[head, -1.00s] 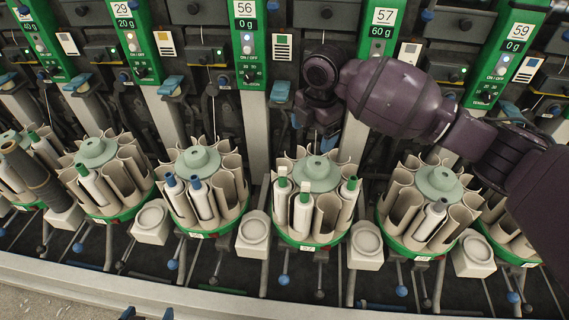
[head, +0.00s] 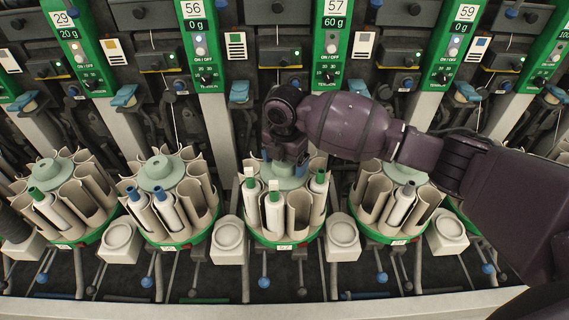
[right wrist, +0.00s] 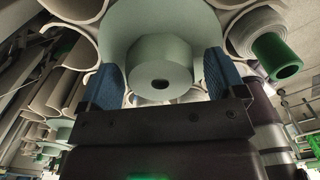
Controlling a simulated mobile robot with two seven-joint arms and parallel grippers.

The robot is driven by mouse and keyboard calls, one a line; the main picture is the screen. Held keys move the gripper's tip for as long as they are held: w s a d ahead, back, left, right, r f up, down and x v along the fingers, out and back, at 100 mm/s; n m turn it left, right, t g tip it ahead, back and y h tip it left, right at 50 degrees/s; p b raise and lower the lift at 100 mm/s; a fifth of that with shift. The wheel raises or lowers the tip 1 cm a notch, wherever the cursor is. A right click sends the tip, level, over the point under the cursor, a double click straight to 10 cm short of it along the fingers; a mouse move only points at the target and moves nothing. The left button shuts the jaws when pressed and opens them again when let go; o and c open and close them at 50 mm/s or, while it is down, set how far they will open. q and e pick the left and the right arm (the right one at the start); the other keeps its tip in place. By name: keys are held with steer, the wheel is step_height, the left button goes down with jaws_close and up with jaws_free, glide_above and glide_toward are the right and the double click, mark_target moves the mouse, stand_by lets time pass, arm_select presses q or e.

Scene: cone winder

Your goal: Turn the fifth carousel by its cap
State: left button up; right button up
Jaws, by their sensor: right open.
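The carousel under the 57 panel is a ring of beige cups on a green base (head: 285,243), with a pale green round cap on top (head: 287,183). Which carousel counts as the fifth I cannot tell. My right gripper (head: 285,160) is just above this cap and hides part of it. In the right wrist view the cap (right wrist: 160,62) lies between the two blue fingers of the open gripper (right wrist: 163,78), with a gap at each side. Green-topped white tubes (head: 273,210) stand in the front cups. My left gripper is not in view.
Similar carousels stand close on both sides, one to the left (head: 174,238) and one to the right (head: 396,236). Pale blocks with round dishes (head: 229,233) sit between them. Green numbered panels (head: 333,45) rise behind. A pale rail (head: 250,308) runs along the front.

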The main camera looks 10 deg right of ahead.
steer(key=shift+f, duration=0.55)
steer(key=c, duration=1.3)
steer(key=shift+r+n, duration=0.1)
steer(key=shift+n, duration=0.2)
